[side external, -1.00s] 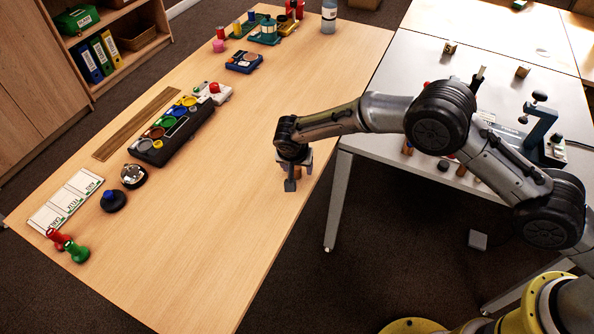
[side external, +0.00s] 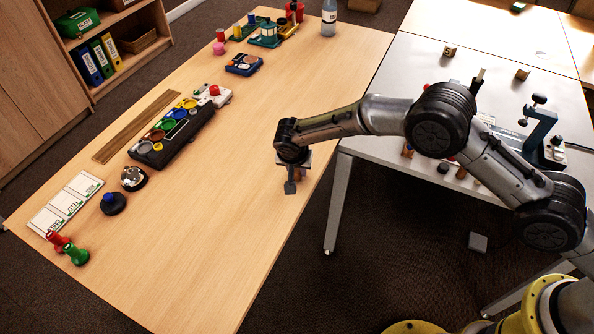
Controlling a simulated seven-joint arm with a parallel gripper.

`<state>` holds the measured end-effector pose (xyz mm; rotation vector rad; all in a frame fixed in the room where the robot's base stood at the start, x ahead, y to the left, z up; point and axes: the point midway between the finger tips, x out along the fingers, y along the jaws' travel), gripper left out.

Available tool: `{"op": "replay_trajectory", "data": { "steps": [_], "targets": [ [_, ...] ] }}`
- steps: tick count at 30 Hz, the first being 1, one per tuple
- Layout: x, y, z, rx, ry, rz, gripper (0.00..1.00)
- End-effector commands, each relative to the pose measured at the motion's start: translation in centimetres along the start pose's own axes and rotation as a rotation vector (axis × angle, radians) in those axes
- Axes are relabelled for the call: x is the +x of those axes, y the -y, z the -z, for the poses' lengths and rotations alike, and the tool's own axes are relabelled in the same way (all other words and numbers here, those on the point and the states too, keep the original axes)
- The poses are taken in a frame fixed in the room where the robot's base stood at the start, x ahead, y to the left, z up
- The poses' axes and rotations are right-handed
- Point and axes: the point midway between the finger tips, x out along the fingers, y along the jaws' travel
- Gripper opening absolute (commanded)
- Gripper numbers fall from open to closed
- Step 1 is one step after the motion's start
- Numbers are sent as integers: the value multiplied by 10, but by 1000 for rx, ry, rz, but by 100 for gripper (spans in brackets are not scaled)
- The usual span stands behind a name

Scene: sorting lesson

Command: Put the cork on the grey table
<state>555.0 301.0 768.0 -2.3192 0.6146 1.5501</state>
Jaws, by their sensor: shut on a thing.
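My gripper (side external: 294,180) is low over the right edge of the wooden table, pointing down. It is shut on a small brown piece, which looks like the cork (side external: 298,174); the fingers hide most of it. I cannot tell whether the cork touches the wood or is just above it. The grey table (side external: 403,88) stands to the right, across a narrow gap from my gripper, and my arm crosses over it.
The wooden table (side external: 215,255) is bare around my gripper. A black tray with coloured round cups (side external: 172,130) is to its left. Small blocks (side external: 449,50) and a blue-grey stand (side external: 541,125) are on the grey table. A bottle (side external: 329,17) stands at the back.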

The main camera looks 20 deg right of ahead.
Motion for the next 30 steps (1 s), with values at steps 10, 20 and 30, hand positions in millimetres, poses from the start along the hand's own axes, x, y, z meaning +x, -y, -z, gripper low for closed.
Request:
{"op": "replay_trajectory", "data": {
  "steps": [10,20,30],
  "targets": [
    [-40,-7,12,0,-1,1,0],
    [-102,-53,6,-2,0,0,0],
    [-136,-102,-12,-1,-1,1,0]
  ]
}}
